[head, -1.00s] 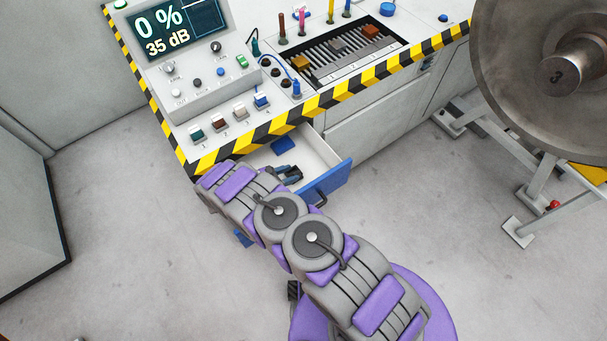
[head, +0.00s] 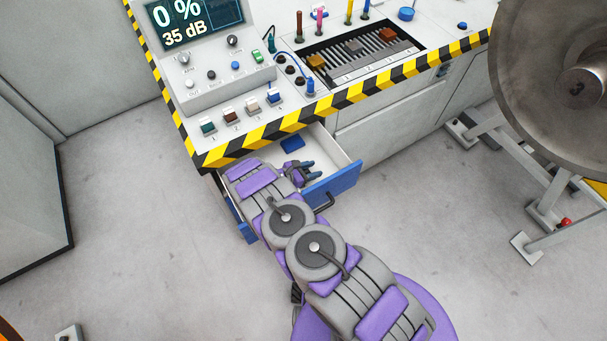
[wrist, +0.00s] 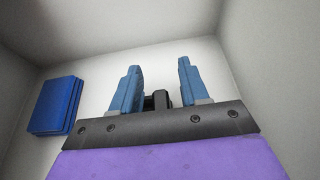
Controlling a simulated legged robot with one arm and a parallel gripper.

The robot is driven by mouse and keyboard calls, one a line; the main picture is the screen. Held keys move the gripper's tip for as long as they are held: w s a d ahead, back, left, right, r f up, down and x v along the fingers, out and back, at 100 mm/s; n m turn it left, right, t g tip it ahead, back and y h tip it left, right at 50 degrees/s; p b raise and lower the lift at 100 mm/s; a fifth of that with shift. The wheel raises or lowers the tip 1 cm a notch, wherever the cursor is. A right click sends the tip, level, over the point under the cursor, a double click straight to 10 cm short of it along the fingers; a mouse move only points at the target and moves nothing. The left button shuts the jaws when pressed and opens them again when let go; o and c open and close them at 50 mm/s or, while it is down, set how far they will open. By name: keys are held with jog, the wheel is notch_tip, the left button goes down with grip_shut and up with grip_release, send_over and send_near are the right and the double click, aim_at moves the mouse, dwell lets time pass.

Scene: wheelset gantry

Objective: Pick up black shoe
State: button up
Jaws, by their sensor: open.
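A small black object (wrist: 158,99), which looks like the black shoe, shows in the wrist view low between the finger bases. My gripper's front plate hides its lower part, and I cannot tell whether the fingers touch it. My gripper (wrist: 160,70) is open, with its two blue fingers apart inside the drawer. In the head view my gripper (head: 309,168) is over the open drawer (head: 340,160), and I cannot make out the shoe there.
A blue block (wrist: 55,105) lies in the drawer to the left of my fingers; it also shows in the head view (head: 292,145). White drawer walls stand close around my gripper. The striped bench edge (head: 290,122) overhangs the drawer's back. A large wheel (head: 560,90) stands at the right.

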jog(key=shift+a, duration=0.3)
jog(key=shift+c, duration=1.3)
jog(key=shift+d, duration=0.5)
grip_shut()
jog(key=shift+a, duration=0.1)
jog(key=shift+a+r, duration=0.1)
jog(key=shift+a, duration=0.15)
